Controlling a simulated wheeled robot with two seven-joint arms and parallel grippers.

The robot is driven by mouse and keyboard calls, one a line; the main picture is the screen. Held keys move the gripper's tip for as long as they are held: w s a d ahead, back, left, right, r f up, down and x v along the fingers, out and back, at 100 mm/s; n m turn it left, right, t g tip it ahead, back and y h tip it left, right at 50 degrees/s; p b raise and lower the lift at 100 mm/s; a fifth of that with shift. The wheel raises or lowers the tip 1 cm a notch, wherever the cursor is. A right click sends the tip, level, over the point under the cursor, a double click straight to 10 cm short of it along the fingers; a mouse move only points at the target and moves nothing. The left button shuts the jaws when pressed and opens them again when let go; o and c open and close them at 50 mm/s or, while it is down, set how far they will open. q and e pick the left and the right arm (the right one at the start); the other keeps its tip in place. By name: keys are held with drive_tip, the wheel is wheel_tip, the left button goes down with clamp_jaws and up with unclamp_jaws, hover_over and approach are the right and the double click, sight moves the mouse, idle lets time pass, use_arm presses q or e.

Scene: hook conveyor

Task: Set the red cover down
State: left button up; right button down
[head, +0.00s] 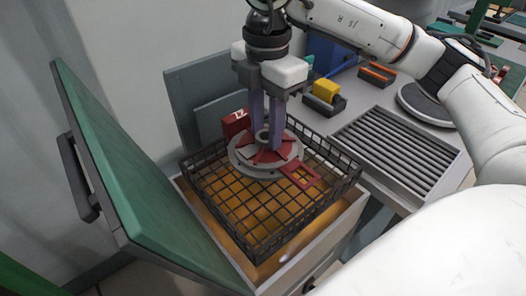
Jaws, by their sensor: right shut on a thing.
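My right gripper (266,142) points straight down over the black wire basket (335,200). Its two fingers are closed around the central hub of a round part with red segments on top, which I take to be the red cover (267,155). A grey round rim (262,172) shows around and under the red segments. The part looks level, at the basket's back half; I cannot tell whether it touches anything below. The fingertips are partly hidden by the hub. My left gripper is not in view.
The basket sits over an open box (325,240) with its green lid (135,170) raised at the left. A red square frame (300,175) and a red block (236,122) are close to the round part. A slatted grey panel (395,150) and a yellow block (326,90) are at the right.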

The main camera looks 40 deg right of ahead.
sight(266, 151)
drive_tip(key=shift+w+f, duration=0.1)
drive_tip(key=shift+f, duration=2.95)
drive_tip(key=c, duration=1.3)
unclamp_jaws()
drive_tip(key=shift+f, duration=0.1)
wheel_tip(266, 151, up, 12)
drive_tip(key=shift+r, duration=0.15)
